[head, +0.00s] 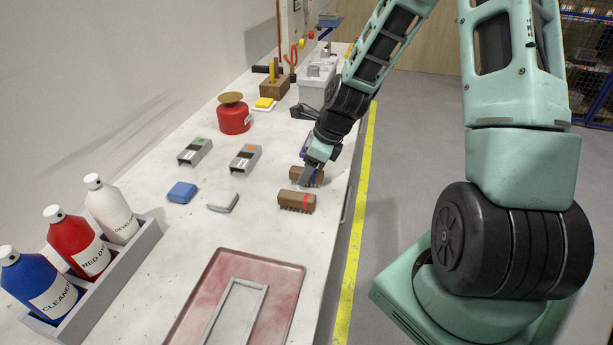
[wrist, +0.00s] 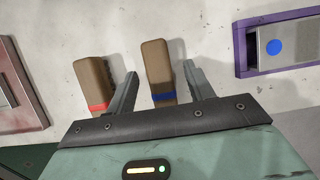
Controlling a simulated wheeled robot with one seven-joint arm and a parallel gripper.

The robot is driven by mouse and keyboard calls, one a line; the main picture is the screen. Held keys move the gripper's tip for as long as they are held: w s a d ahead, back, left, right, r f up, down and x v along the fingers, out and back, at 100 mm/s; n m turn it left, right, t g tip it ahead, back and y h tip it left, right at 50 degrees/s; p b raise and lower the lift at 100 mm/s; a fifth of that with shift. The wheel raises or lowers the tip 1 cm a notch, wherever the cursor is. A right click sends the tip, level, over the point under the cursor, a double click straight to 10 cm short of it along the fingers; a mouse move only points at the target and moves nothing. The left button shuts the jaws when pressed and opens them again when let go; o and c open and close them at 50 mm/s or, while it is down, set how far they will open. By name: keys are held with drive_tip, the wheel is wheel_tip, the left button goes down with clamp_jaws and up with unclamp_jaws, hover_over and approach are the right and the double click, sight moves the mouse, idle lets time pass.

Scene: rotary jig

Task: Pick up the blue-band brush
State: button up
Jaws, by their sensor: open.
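The blue-band brush (wrist: 157,62) has a brown wooden body and a dark blue band near its lower end in the wrist view. My gripper (wrist: 160,72) is open, with one finger on each side of this brush, apart from it or nearly so; contact is not clear. In the head view the blue-band brush (head: 319,179) is partly hidden behind my gripper (head: 306,176), which is low over the table. The red-band brush (head: 297,201) lies nearer the camera, and in the wrist view it (wrist: 91,80) is just left of the left finger.
A purple-framed fixture with a blue dot (wrist: 242,62) is right of my gripper. A reddish tray (head: 285,297) and bottle rack (head: 148,238) are nearer.

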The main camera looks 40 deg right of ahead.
drive_tip(key=shift+x, duration=0.85)
drive_tip(key=shift+c, duration=0.3)
drive_tip(key=c, duration=1)
drive_tip(key=shift+c, duration=0.2)
drive_tip(key=shift+r, duration=0.1)
wheel_tip(320, 180, up, 10)
drive_tip(key=shift+f, duration=0.1)
